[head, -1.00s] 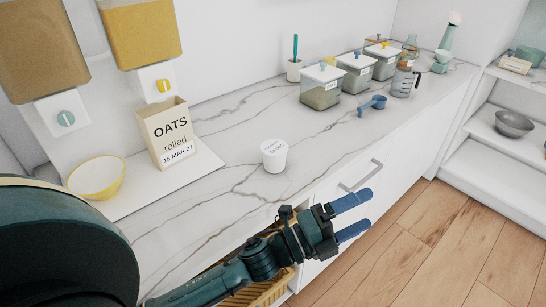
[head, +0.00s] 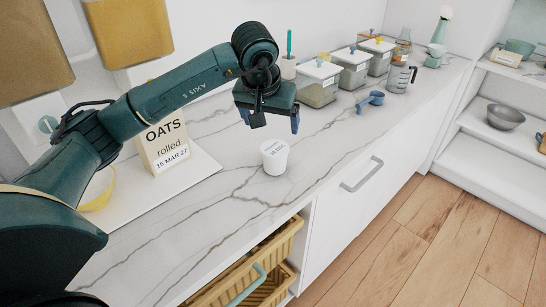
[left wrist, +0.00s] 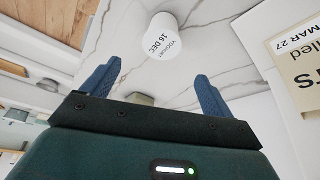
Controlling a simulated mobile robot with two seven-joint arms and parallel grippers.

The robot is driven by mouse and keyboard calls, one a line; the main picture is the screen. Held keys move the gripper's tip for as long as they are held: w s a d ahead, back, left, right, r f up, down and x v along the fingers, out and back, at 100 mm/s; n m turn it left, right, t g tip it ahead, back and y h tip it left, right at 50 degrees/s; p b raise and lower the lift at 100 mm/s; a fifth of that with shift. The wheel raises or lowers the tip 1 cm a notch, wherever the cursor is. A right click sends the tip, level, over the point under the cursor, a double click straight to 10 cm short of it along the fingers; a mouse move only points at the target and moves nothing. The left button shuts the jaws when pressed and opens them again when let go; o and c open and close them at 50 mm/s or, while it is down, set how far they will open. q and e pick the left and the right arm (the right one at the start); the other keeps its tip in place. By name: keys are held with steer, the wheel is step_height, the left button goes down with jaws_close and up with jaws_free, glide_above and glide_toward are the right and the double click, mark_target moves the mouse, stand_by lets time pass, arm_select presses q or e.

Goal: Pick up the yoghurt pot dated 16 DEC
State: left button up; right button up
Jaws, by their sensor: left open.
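A small white yoghurt pot (head: 275,160) stands upright on the marble counter (head: 235,195). In the left wrist view the pot (left wrist: 161,36) shows its lid, printed "YOGHURT 16 DEC". My left gripper (head: 270,122) points down above the counter, behind and above the pot in the head view. Its blue fingers are apart, with nothing between them. In the left wrist view the pot lies beyond the fingertips of my left gripper (left wrist: 156,70), not between them. My right gripper is not in view.
An oats box (head: 168,150) and a yellow-rimmed bowl (head: 100,192), partly hidden by my arm, stand on a white board at left. Lidded containers (head: 318,88), a blue scoop (head: 370,100) and a jug (head: 399,78) stand farther along.

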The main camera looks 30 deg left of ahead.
mark_target(275, 148)
arm_select(q)
steer(key=x, duration=0.6)
steer(key=shift+w+d+f+p, duration=0.1)
steer(key=shift+f+p, duration=0.25)
steer(key=shift+p, duration=0.05)
steer(key=shift+a+p+x, duration=0.2)
steer(key=shift+p+x, duration=0.6)
steer(key=shift+x, duration=1.95)
steer(key=shift+c, duration=0.2)
steer(key=c, duration=1.1)
